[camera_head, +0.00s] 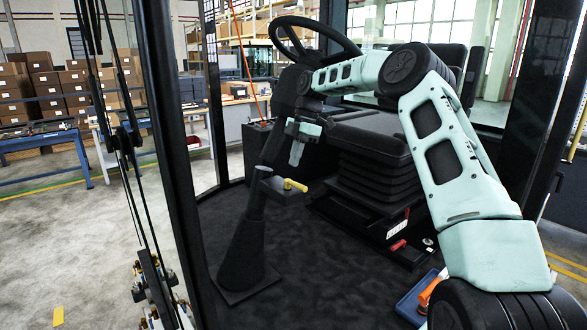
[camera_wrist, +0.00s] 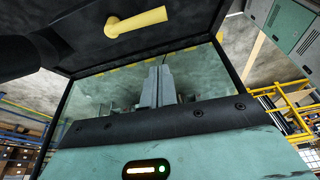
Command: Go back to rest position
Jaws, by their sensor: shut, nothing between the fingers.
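My gripper (camera_head: 295,163) hangs inside the cab in the head view, fingers pointing down, just above and beside a yellow handle (camera_head: 295,185). Its fingers are together with nothing between them. In the wrist view the closed fingers (camera_wrist: 157,72) point up the picture, and the yellow handle (camera_wrist: 135,21) shows beyond their tips, apart from them. My pale green arm arches over the seat from the lower right.
The seat (camera_head: 375,132) stands under my arm. A steering wheel (camera_head: 315,38) is behind the gripper. A dark column (camera_head: 243,250) rises from the cab floor. A dark cab post (camera_head: 180,150) stands to the left. A blue tray (camera_head: 415,300) lies low at the right.

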